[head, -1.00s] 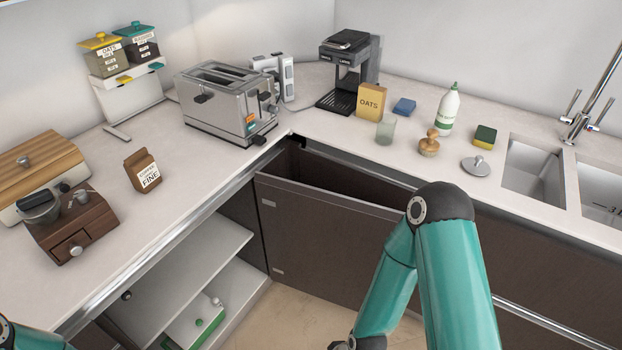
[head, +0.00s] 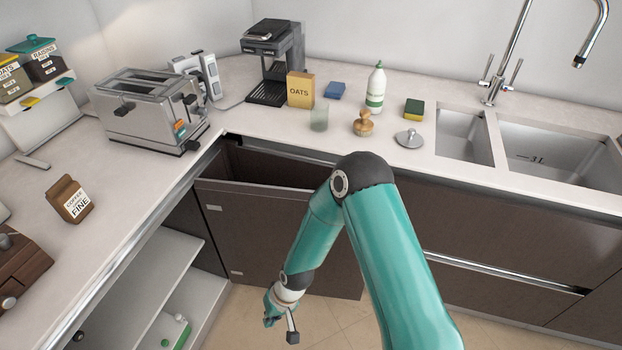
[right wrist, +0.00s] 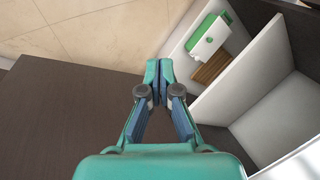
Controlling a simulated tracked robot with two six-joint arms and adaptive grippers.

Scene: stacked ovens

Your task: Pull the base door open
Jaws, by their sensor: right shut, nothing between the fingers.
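The base door (head: 255,232) is a dark brown panel under the counter corner. It stands partly open, its top leaning clear of the cabinet with a dark gap (head: 270,167) behind it. My right arm hides part of it. My right gripper (head: 281,322) is low in front of the door's lower edge, above the floor. In the right wrist view, the right gripper (right wrist: 159,72) has its fingertips together with nothing between them. The dark panel (right wrist: 60,110), apparently the door, lies to its left, and I see no clear contact. My left gripper is out of view.
An open cabinet with white shelves (head: 150,285) stands left of the door. The counter holds a toaster (head: 150,110), a coffee machine (head: 274,62), an oats box (head: 300,90) and a bottle (head: 375,90). A sink (head: 560,155) is at right. Tiled floor (head: 335,325) is free below.

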